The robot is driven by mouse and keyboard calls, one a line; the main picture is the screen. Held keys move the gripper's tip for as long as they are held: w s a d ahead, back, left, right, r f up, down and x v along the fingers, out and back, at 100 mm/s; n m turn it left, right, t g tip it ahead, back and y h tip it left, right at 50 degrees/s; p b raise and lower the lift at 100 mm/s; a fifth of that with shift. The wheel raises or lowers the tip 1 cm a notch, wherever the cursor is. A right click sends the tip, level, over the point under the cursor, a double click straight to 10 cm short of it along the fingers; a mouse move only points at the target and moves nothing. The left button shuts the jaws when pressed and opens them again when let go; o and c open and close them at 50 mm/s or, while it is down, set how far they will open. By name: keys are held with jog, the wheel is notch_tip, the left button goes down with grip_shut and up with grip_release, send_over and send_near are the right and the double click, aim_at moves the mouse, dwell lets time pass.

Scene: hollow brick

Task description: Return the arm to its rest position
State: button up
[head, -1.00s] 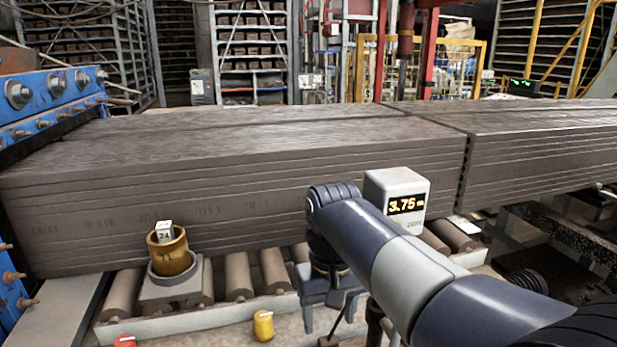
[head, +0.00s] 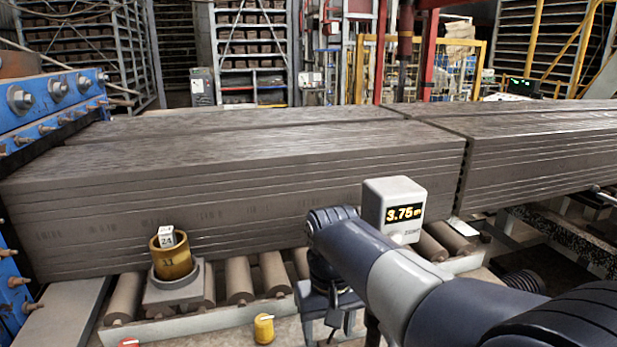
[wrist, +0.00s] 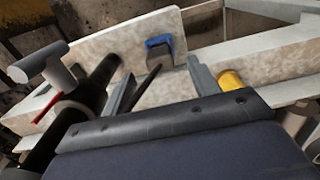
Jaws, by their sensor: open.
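My gripper (head: 330,325) hangs in front of the rollers, at the lower middle of the head view. It points down, and its two fingers are apart. In the wrist view, the fingers of my gripper (wrist: 162,80) stand spread with nothing held between them. My arm reaches in from the lower right and hides part of the roller bed behind it. A yellow knob (head: 264,328) is left of the gripper in the head view; a yellow cylinder (wrist: 231,80) shows beside the right finger in the wrist view.
A long grey clay slab (head: 250,165) lies across the rollers (head: 238,280). A brass cup (head: 171,260) with a white numbered cube (head: 166,239) stands at left. Blue bolted machinery (head: 40,110) is at far left.

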jog(key=shift+r+p, duration=1.75)
jog(key=shift+r, duration=0.5)
